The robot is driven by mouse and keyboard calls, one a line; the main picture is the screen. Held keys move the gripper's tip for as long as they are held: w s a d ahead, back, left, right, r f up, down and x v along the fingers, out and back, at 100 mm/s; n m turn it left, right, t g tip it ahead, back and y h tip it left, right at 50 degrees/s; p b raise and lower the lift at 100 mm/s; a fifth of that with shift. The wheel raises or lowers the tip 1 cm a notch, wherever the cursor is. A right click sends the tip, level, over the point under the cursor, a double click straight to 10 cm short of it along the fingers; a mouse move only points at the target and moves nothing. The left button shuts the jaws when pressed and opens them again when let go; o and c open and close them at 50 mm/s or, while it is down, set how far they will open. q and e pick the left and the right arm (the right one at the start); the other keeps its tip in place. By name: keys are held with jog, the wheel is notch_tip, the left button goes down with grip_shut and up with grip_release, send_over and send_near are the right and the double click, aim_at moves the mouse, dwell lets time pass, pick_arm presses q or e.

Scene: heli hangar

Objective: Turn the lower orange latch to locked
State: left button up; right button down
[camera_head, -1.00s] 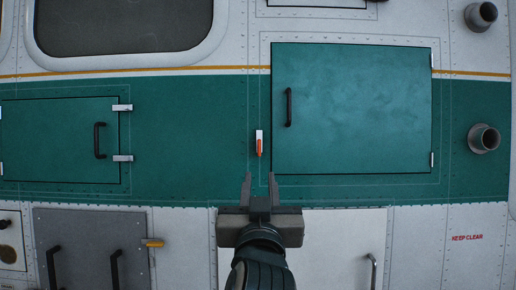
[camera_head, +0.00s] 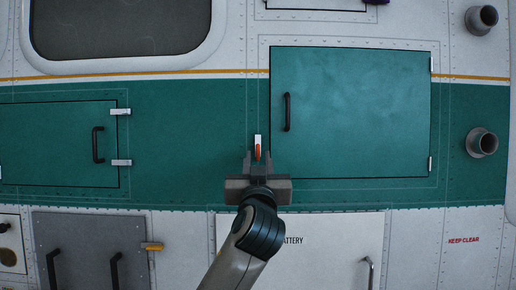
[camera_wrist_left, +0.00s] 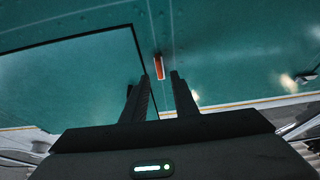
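An orange latch handle (camera_head: 257,152) on a small white plate (camera_head: 258,139) sits on the green panel, just left of the large green door. It points down in the head view. It also shows in the left wrist view (camera_wrist_left: 159,68), just beyond and between my fingertips. My left gripper (camera_head: 258,156) is open, its fingers on either side of the latch's lower end in the head view. I cannot tell whether they touch it. A yellow-orange latch (camera_head: 153,246) lies horizontal at the edge of the grey panel at lower left. My right gripper is not in view.
The large green door (camera_head: 350,112) has a black handle (camera_head: 287,112). A smaller green door (camera_head: 58,145) with two silver hinges is at left. Two round pipe stubs (camera_head: 482,143) stick out at right. A white battery panel (camera_head: 325,255) is below.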

aim_at(258, 151)
pick_arm(q)
jog(key=shift+p+x, duration=0.45)
jog(key=shift+x, duration=1.8)
jog(key=shift+c, duration=0.6)
grip_shut()
